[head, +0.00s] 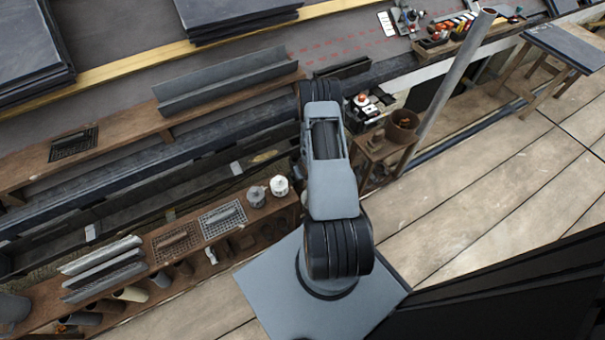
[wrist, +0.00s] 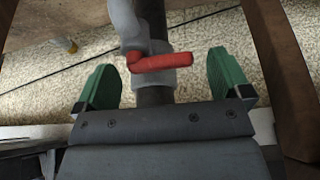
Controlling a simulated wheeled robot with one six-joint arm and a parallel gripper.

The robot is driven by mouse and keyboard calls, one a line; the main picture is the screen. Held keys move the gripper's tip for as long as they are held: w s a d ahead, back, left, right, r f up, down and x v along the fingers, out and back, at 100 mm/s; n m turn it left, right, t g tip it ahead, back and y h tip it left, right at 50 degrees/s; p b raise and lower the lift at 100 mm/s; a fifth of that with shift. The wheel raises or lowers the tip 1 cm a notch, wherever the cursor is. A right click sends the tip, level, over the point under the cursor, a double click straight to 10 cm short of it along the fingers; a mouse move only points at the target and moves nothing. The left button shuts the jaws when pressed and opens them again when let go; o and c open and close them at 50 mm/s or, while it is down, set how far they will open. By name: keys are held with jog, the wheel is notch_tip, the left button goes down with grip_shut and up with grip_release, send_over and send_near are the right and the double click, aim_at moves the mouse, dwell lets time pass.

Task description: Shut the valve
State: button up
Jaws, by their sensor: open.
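The valve shows in the wrist view as a red lever handle (wrist: 163,62) on a grey valve body (wrist: 127,22). A dark vertical pipe (wrist: 153,95) runs below it. The lever lies roughly crosswise to the pipe, pointing right in the picture. My gripper (wrist: 162,82) has two green fingers, spread wide and empty. The lever lies between the fingers in the picture; I see no contact. In the head view my arm hides the gripper's fingers and the valve.
Brown wooden uprights stand close on both sides in the wrist view, the right one (wrist: 285,75) nearest. In the head view, a wooden shelf (head: 150,130) and a small stand with a brown pot (head: 402,125) flank my arm. Paved floor (head: 480,170) is open at right.

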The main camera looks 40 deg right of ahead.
jog(key=p+v, duration=0.5)
jog(key=v, duration=0.8)
jog(key=shift+s+r, duration=0.15)
jog(key=shift+r, duration=0.2)
jog(key=shift+a, duration=0.1)
jog(key=w+a+r+h+p, duration=0.1)
jog(key=w+a+r+p, duration=0.35)
jog(key=r, duration=1.25)
jog(key=a+r+p, duration=0.1)
jog(key=r+p, duration=0.7)
jog(key=r, duration=0.9)
jog(key=s+a+r+p, duration=0.4)
jog(key=r, duration=0.6)
jog(key=s+a+r+n+y+p, duration=0.1)
jog(key=s+a+r+p, duration=0.3)
jog(key=r, duration=0.6)
jog(key=s+a+r+p, duration=0.4)
jog(key=a+r+p, duration=0.1)
jog(key=r, duration=0.5)
jog(key=shift+s+a+r+n+g+y+p, duration=0.15)
jog(key=shift+a+r+n+g+y+p, duration=0.2)
jog(key=shift+a, duration=0.25)
